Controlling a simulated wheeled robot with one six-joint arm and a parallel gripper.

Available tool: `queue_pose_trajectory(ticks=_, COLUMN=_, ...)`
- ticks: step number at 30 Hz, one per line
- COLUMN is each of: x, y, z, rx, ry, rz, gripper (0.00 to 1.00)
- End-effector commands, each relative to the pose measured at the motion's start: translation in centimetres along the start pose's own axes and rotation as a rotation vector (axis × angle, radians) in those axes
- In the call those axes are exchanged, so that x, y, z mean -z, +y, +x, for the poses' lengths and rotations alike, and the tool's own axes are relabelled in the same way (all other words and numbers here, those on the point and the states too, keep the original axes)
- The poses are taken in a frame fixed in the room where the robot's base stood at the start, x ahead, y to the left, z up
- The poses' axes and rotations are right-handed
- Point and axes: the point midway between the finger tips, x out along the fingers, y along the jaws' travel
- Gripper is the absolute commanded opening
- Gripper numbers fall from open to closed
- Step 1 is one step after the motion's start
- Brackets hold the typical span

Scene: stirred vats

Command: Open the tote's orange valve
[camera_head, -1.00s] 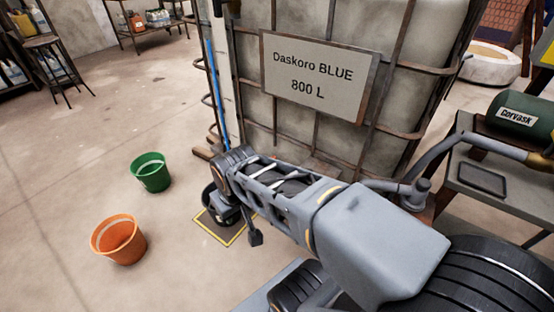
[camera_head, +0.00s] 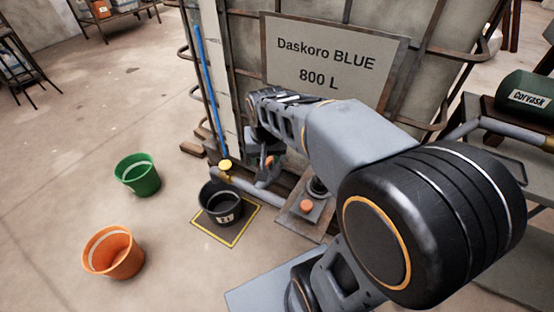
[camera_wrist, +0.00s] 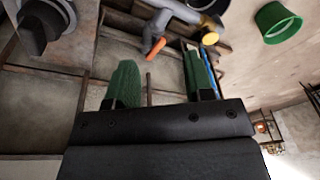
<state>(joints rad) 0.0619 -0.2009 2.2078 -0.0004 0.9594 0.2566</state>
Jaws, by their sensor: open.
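The tote (camera_head: 345,95) is a pale tank in a rusty cage, with a sign reading "Daskoro BLUE 800 L". Its orange valve handle (camera_wrist: 156,49) shows in the wrist view beside a grey pipe, just beyond the gap between my fingertips. In the head view an orange bit of the handle (camera_head: 268,161) shows low at the tote's front, partly hidden by my gripper. My gripper (camera_wrist: 160,66) is open, with two green ridged fingers and nothing between them. A yellow-capped fitting (camera_head: 225,165) is on the pipe. I cannot tell whether a finger touches the handle.
A black bucket (camera_head: 221,203) stands on a yellow-edged mat (camera_head: 236,234) below the pipe. A box with an orange button (camera_head: 306,206) and a black knob sits right of it. Green (camera_head: 138,175) and orange (camera_head: 113,253) buckets stand on open floor at left.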

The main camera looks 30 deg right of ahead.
Motion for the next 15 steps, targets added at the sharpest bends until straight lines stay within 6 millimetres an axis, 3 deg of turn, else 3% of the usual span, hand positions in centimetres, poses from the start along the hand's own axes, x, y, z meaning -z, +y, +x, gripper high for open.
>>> queue_pose_trajectory(ticks=1, x=2.3, y=0.0, z=1.1, rx=-0.01, ry=-0.022, rz=0.081, gripper=0.48)
queue_pose_trajectory(ticks=6, x=9.4, y=0.8, z=4.6, rx=-0.042, ry=-0.074, rz=0.372, gripper=0.48)
queue_pose_trajectory(ticks=9, x=12.8, y=1.7, z=7.1, rx=-0.063, ry=-0.097, rz=0.524, gripper=0.48)
queue_pose_trajectory(ticks=15, x=17.0, y=3.3, z=11.4, rx=-0.096, ry=-0.127, rz=0.744, gripper=0.48)
